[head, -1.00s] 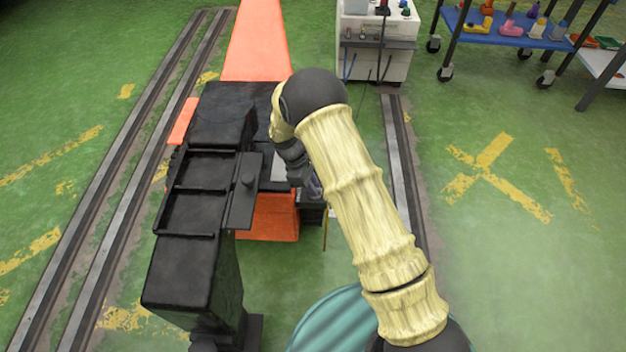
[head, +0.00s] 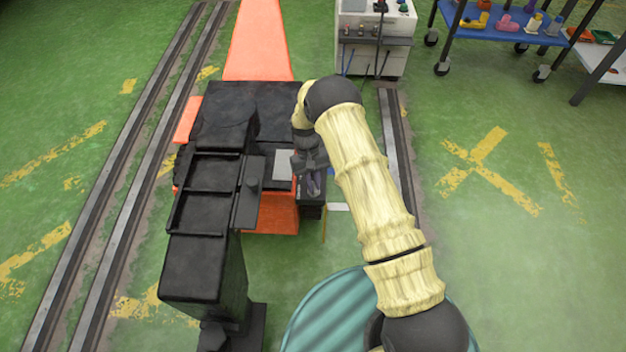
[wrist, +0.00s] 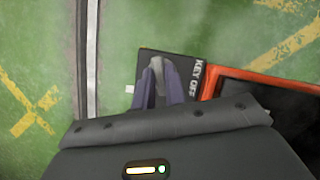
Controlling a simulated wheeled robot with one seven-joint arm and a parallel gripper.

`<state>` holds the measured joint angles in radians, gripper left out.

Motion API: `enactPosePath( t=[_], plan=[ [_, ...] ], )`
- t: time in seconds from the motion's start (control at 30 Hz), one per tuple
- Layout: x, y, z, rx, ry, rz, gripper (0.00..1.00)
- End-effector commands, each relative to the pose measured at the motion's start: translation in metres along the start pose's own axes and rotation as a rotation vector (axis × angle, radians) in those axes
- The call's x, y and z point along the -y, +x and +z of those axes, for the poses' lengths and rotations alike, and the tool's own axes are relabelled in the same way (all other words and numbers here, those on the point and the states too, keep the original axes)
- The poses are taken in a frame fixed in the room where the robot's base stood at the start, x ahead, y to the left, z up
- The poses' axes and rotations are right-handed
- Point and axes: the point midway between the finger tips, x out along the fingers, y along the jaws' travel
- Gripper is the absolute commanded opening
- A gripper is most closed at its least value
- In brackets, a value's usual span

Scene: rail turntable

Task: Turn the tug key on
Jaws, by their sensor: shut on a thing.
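The tug (head: 268,214) is orange and black and stands between the rails in the head view. A small dark key panel (wrist: 180,62) with white "KEY OFF" lettering sits beside an orange edge in the wrist view. The grey key (wrist: 156,64) rises from this panel. My gripper (wrist: 158,84) has its two purplish fingers shut on the key from both sides. In the head view my gripper (head: 315,181) is over the dark box at the tug's right side. The key itself is too small and covered to make out there.
The black seat-like column (head: 203,262) stands close left of my arm. A ribbed teal drum-like shape (head: 330,318) is in front. A white cabinet (head: 372,42) and a blue shelf cart (head: 500,35) stand at the back. The green floor on the right is open.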

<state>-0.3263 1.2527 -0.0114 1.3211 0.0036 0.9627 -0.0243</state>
Motion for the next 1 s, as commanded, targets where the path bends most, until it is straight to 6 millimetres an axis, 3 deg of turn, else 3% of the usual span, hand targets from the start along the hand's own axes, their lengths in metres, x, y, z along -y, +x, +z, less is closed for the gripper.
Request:
enactPosePath(
  t=[0.4,1.0],
  plan=[
    [-0.0035,-0.0029,-0.0012,-0.009,0.289,-0.12,0.0],
    [-0.0042,-0.0022,-0.0019,-0.011,0.365,-0.15,0.0]
  ],
)
